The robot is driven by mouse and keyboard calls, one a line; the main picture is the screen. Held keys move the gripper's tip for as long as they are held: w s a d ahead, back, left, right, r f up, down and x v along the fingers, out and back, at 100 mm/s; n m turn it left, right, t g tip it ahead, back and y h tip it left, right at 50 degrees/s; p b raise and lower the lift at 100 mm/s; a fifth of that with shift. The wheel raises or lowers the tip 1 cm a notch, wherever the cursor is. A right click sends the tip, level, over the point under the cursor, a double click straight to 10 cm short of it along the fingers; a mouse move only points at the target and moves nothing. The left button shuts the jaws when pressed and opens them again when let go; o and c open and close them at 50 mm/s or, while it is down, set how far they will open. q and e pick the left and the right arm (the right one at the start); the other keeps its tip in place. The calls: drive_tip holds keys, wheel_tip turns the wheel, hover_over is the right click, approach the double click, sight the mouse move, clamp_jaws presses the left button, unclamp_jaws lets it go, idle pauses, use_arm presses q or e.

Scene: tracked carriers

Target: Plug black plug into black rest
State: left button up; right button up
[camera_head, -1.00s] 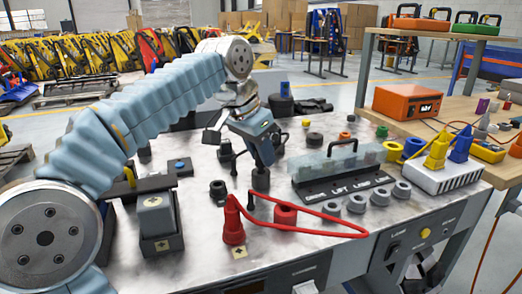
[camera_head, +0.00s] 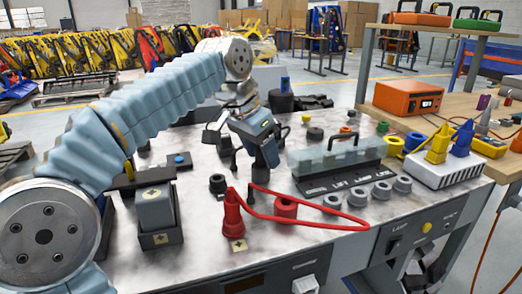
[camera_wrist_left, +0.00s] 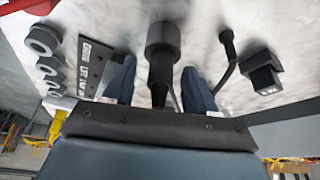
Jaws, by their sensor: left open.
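The black plug (camera_head: 259,177) stands upright on the pale worktop, its upper part hidden by my left gripper (camera_head: 266,158) in the head view. In the left wrist view the plug (camera_wrist_left: 162,45) has a wide round base and a narrower upper part, with a black cable beside it. My left gripper is open there (camera_wrist_left: 160,82), one finger on each side of the plug's narrow part. A gap shows on both sides.
A red plug (camera_head: 233,213) with a looping red cable and a red ring (camera_head: 286,207) stand in front. A clear-lidded box (camera_head: 340,158) and several grey rings are to the right. A grey block in a black holder (camera_head: 160,240) is at the left.

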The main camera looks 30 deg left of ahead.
use_arm(q)
drive_tip(key=p+v, duration=0.4)
drive_tip(key=v, duration=1)
drive_tip(key=shift+f, duration=0.15)
